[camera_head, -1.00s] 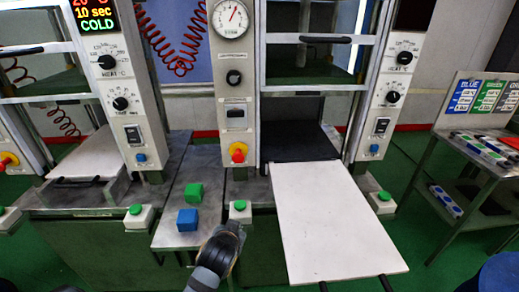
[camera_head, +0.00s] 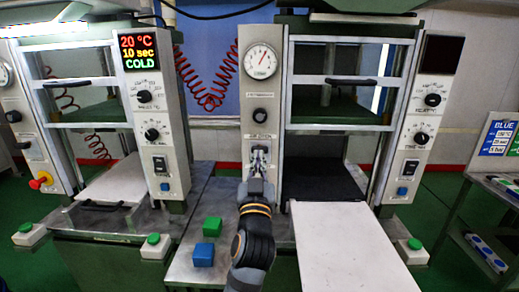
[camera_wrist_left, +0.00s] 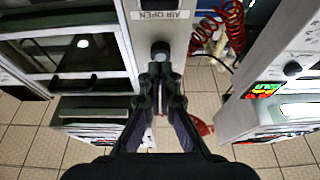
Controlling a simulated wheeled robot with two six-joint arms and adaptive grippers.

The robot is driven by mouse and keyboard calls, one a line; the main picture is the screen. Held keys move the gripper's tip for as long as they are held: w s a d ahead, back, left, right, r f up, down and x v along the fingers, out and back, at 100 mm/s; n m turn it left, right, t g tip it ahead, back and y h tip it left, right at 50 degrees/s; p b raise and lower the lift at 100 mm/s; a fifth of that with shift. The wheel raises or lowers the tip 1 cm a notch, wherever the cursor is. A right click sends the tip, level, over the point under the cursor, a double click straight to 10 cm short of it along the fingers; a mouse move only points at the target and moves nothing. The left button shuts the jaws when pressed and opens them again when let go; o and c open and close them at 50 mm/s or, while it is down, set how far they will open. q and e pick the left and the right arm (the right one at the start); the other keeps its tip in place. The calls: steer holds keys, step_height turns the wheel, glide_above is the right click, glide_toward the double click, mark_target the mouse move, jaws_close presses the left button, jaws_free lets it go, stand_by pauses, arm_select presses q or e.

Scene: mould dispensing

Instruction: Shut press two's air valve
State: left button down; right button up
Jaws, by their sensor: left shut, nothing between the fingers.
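The gauge post (camera_head: 258,95) stands at the left side of the right-hand press. It carries a round gauge (camera_head: 262,61), a black knob (camera_head: 260,116) and a label reading AIR OPEN, which shows upside down in the left wrist view (camera_wrist_left: 160,15). My left gripper (camera_head: 260,158) is in front of the post just below that label and covers the valve area in the head view. In the left wrist view, my left gripper (camera_wrist_left: 160,76) is shut and empty, its tips just short of or at a dark valve part (camera_wrist_left: 160,51); contact cannot be told. My right gripper is not visible.
A white plate (camera_head: 345,240) juts out at the right. The left press display (camera_head: 139,51) reads COLD. Red hoses (camera_head: 205,88) hang behind.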

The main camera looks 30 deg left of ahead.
arm_select(q)
steer(key=w+a+p, duration=0.1)
steer(key=w, duration=0.1)
steer(key=w+a, duration=0.2)
steer(key=w, duration=0.1)
steer(key=w+a+p, duration=0.1)
steer(key=w+a, duration=0.1)
steer(key=shift+w+f+p, duration=0.1)
steer(key=shift+w+p, duration=0.2)
steer(key=shift+w, duration=0.1)
steer(key=shift+f, duration=0.3)
steer(key=shift+f, duration=0.1)
step_height(320, 180, down, 4)
steer(key=b, duration=0.5)
steer(key=shift+s+d+f, duration=0.1)
steer(key=shift+f, duration=0.15)
